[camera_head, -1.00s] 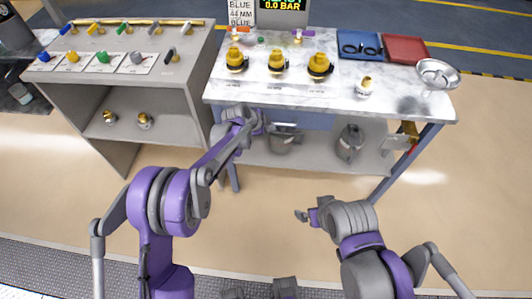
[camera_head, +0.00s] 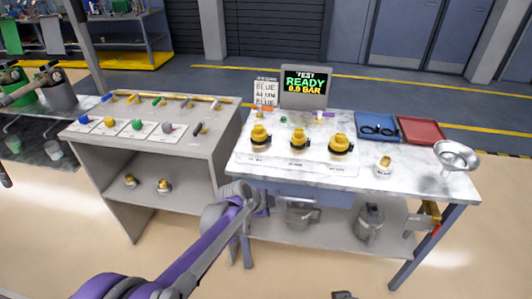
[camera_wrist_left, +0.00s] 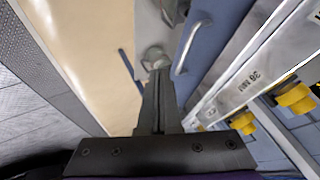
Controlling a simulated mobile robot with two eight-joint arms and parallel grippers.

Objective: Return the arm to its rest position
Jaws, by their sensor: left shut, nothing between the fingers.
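My left arm comes in from the lower left of the head view. Its gripper (camera_head: 265,205) is just in front of the workbench, below the white top's front edge, near the blue drawer front. In the left wrist view the two dark fingers (camera_wrist_left: 158,85) lie together with nothing between them. A grey pot and a curved metal handle show past the fingertips. Only a small dark tip of my right arm (camera_head: 343,295) shows at the bottom edge of the head view, and its jaws cannot be made out.
The marble-topped bench (camera_head: 240,160) holds yellow-capped fittings (camera_head: 299,138), a blue tray (camera_head: 362,120), a red tray (camera_head: 422,130), a metal bowl (camera_head: 456,155) and a screen (camera_head: 306,84) reading READY. Pots (camera_head: 369,222) stand on its lower shelf. A grey cabinet (camera_head: 105,190) stands left. Floor in front is clear.

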